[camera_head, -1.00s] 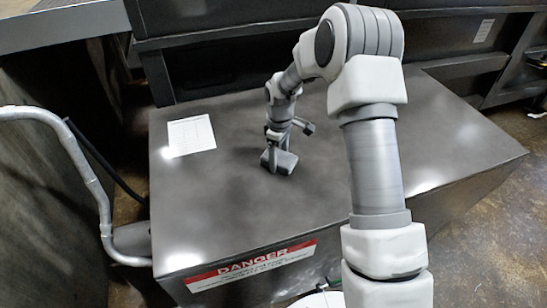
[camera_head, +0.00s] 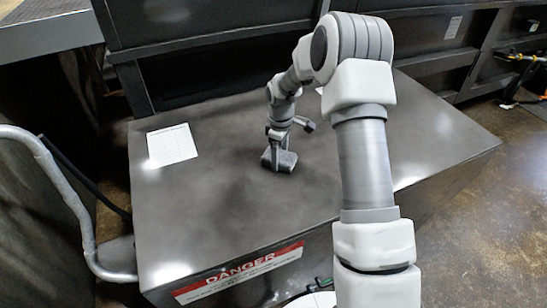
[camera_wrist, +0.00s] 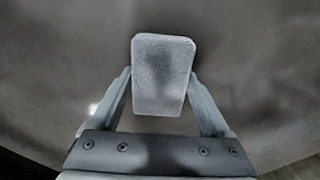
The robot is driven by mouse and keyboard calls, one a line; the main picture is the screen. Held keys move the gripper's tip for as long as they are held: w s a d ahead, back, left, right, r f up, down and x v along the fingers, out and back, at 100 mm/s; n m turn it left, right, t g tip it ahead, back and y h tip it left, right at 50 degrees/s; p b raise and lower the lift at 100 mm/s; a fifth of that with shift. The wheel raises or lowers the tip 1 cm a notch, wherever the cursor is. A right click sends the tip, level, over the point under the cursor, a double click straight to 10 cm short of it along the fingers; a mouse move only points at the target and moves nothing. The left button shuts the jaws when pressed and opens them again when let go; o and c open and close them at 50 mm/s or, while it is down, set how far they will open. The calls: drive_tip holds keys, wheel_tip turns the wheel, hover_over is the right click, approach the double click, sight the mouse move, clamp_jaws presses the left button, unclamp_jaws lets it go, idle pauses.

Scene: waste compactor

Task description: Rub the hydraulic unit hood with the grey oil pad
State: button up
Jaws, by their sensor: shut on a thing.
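The hydraulic unit hood (camera_head: 225,215) is a large dark grey metal box top with pale smudges. The grey oil pad (camera_head: 287,160) is a small block on the hood, near its middle. In the wrist view the pad (camera_wrist: 163,75) shows as a light grey, rough, rounded rectangle between the two fingers. My gripper (camera_head: 278,160) points down and is shut on the pad, and it also shows in the wrist view (camera_wrist: 160,100). The pad appears to rest on the hood surface; its underside is hidden.
A white paper sheet (camera_head: 171,145) lies on the hood's left part. A red and white DANGER label (camera_head: 240,273) is on its front face. A bent metal pipe (camera_head: 75,190) stands at the left. Dark machinery (camera_head: 220,50) rises behind. Bare floor (camera_head: 460,230) shows at the right.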

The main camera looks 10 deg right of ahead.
sight(292, 153)
drive_tip(key=shift+w+d+f, duration=0.1)
drive_tip(key=shift+w+d, duration=0.05)
drive_tip(key=shift+d, duration=0.85)
drive_tip(key=shift+w+d, duration=0.15)
drive_tip(key=shift+d, duration=0.85)
drive_tip(key=shift+a+r+p, duration=0.15)
drive_tip(key=shift+r+p, duration=1.8)
drive_tip(key=shift+r, duration=1.15)
drive_tip(key=shift+w, duration=0.1)
drive_tip(key=shift+r+p, duration=1)
drive_tip(key=shift+r, duration=0.55)
